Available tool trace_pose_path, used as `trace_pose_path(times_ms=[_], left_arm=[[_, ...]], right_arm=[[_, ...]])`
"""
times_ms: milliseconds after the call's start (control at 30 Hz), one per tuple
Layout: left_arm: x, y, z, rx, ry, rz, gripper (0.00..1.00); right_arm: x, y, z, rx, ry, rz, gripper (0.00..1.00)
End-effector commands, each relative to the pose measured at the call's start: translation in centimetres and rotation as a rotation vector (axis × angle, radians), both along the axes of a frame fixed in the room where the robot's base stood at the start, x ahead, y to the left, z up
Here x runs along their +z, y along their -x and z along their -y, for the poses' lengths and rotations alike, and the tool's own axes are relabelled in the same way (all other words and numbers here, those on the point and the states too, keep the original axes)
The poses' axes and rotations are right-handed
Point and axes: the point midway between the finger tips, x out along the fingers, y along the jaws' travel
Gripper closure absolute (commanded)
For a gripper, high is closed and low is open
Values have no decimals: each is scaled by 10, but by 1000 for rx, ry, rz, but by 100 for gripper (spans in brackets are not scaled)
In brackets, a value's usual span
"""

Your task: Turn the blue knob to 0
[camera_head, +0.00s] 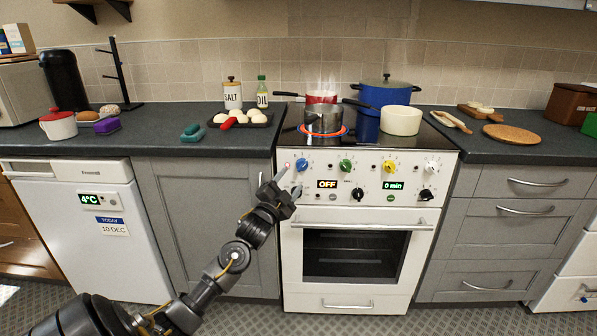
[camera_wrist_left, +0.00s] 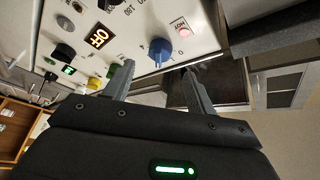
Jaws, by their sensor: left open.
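The blue knob (camera_head: 301,165) is at the left end of the top row on the white stove's front panel (camera_head: 370,168). In the left wrist view the blue knob (camera_wrist_left: 160,50) lies just beyond the gap between my fingertips. Its exact setting is too small to read. My left gripper (camera_head: 279,183) is open and empty, just below and left of the knob. The fingers also show spread apart in the left wrist view (camera_wrist_left: 158,68), with no visible contact on the knob. My right gripper is in neither view.
A steel pot (camera_head: 323,121) sits on a glowing red burner (camera_head: 345,131), with steam above the stove. Green (camera_head: 345,166), yellow (camera_head: 389,167) and white (camera_head: 431,168) knobs share the row. A display (camera_head: 327,184) reads OFF. The oven handle (camera_head: 361,226) juts out below.

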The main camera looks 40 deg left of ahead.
Motion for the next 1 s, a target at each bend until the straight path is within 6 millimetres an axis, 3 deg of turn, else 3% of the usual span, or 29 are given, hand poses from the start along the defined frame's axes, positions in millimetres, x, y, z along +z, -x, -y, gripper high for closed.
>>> trace_pose_path(times_ms=[100, 300, 733, 1000], left_arm=[[6, -22, -5, 0, 1, 2, 44], [12, -48, -10, -1, 1, 1, 44], [15, -58, -12, -1, 0, 0, 44], [15, -58, -12, -1, 0, 0, 77]], right_arm=[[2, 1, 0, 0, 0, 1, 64], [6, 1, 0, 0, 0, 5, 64], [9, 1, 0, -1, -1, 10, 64], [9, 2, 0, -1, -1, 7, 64]])
